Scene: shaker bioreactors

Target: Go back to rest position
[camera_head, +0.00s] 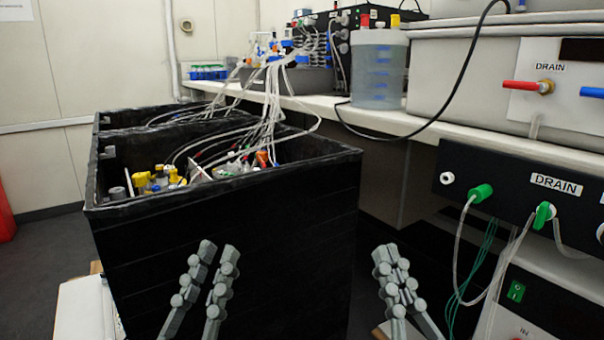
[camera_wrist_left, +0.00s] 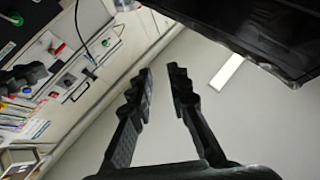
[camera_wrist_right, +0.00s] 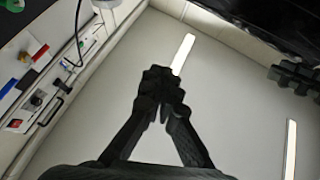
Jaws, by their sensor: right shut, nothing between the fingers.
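My left gripper (camera_head: 216,255) points up in front of the black box's front wall in the head view. Its two fingers stand a little apart with nothing between them; the gap also shows in the left wrist view (camera_wrist_left: 160,82). My right gripper (camera_head: 392,262) is to the right of the box, in front of the dark space under the bench. Its fingers are closed together and empty, as the right wrist view (camera_wrist_right: 165,88) also shows. Whether either gripper touches the box cannot be told.
The large black box (camera_head: 240,260) holds tubes and yellow-capped parts. A white bench (camera_head: 470,140) carries a translucent container (camera_head: 378,75). At right, a black panel (camera_head: 520,195) labelled DRAIN has green connectors and hanging tubes. A red object (camera_head: 5,218) stands at far left.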

